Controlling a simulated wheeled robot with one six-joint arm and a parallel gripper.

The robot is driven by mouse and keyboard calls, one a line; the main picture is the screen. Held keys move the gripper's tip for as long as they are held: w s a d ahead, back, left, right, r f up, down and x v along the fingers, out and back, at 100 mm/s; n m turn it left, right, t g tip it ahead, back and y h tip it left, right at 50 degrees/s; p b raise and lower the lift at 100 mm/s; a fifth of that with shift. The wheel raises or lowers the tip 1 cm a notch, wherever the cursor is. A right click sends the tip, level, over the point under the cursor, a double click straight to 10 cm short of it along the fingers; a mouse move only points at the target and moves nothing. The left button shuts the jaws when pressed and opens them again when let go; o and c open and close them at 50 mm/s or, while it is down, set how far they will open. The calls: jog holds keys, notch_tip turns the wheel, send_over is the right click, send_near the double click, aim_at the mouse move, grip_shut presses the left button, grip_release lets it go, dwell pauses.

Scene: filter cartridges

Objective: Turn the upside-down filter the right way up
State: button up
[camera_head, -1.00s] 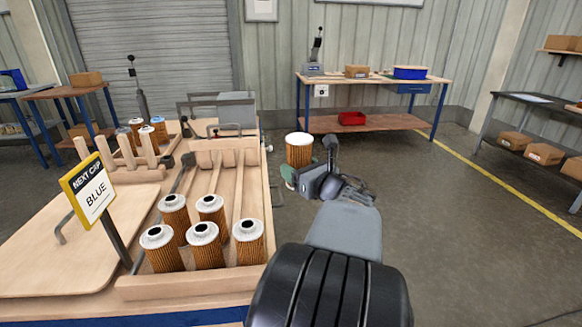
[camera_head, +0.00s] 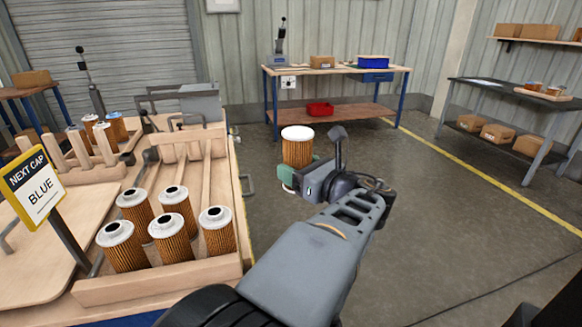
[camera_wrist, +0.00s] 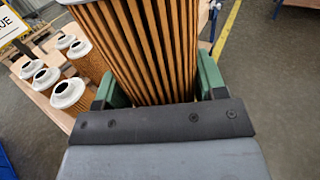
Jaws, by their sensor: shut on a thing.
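My gripper (camera_head: 297,176) is shut on a filter (camera_head: 297,152) with a pleated amber body and a plain white top with no hole showing. It holds the filter roughly upright in the air, right of the workbench. In the wrist view the held filter (camera_wrist: 145,45) fills the space between the green fingers of my gripper (camera_wrist: 157,85); its ends are cut off or hidden there. Several other filters (camera_head: 167,235) stand in a wooden tray (camera_head: 170,286), each with a white cap and dark centre hole facing up.
A sign (camera_head: 38,186) reading "NEXT CAP BLUE" stands at the left. A wooden rack (camera_head: 75,160) with pegs and capped filters is behind it. A blue-legged table (camera_head: 330,71) and a dark shelf (camera_head: 510,98) stand farther back. The floor to the right is clear.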

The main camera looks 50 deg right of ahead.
jog(key=m+p, duration=0.2)
jog(key=m, duration=0.1)
jog(key=shift+r, duration=0.35)
jog(key=m+p, duration=0.2)
jog(key=shift+m, duration=0.4)
jog(key=shift+f+m, duration=0.3)
jog(key=shift+m, duration=0.3)
